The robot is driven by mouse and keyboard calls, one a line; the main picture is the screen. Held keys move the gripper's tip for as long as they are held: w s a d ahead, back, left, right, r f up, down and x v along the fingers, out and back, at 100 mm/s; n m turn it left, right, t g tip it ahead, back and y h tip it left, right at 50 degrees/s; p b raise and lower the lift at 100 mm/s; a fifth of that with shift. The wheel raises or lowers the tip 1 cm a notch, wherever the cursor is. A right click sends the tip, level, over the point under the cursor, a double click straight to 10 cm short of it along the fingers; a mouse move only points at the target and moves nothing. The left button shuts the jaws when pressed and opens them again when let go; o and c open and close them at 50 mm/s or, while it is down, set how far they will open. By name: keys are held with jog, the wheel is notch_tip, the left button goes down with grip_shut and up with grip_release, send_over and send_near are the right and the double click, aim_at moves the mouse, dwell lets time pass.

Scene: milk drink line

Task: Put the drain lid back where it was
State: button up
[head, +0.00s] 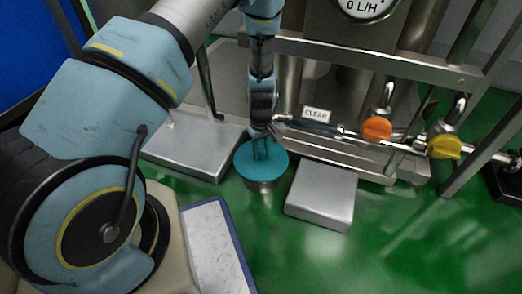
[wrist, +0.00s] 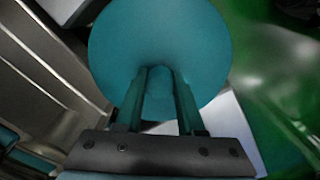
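The drain lid is a round teal disc (head: 246,171) with a small raised knob, and it fills the upper middle of the wrist view (wrist: 160,30). My gripper (head: 262,150) points down onto the middle of the lid. In the wrist view its two fingers (wrist: 160,78) stand on either side of the knob and look shut on it. A short metal cylinder (head: 262,187) shows under the lid in the head view. I cannot tell whether the lid rests on it or hangs just above.
A steel block (head: 322,194) stands close right of the lid, and a steel platform (head: 190,152) stands to its left. Pipes with an orange knob (head: 376,129) and a yellow knob (head: 444,147) run behind at right. A blue-edged white mat (head: 215,245) lies in front. Green floor is free at front right.

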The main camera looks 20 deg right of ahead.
aim_at(261, 149)
jog(key=o, duration=0.5)
jog(key=shift+c, duration=0.2)
notch_tip(261, 149, up, 13)
jog(key=p, duration=0.5)
jog(key=shift+p, duration=0.4)
jog(key=shift+r, duration=0.2)
jog(key=w+a+r+m, duration=0.1)
jog(key=a+r, duration=1.9)
jog(key=a, duration=0.1)
jog(key=s+a+r, duration=0.2)
jog(key=a, duration=0.2)
jog(key=s+a+r+m+t, duration=0.1)
jog(key=s+a+r, duration=0.1)
jog(key=a, duration=0.3)
jog(key=shift+s+r+t, duration=0.25)
jog(key=shift+s+t, duration=0.05)
jog(key=shift+s, duration=0.2)
jog(key=shift+a+r, duration=0.1)
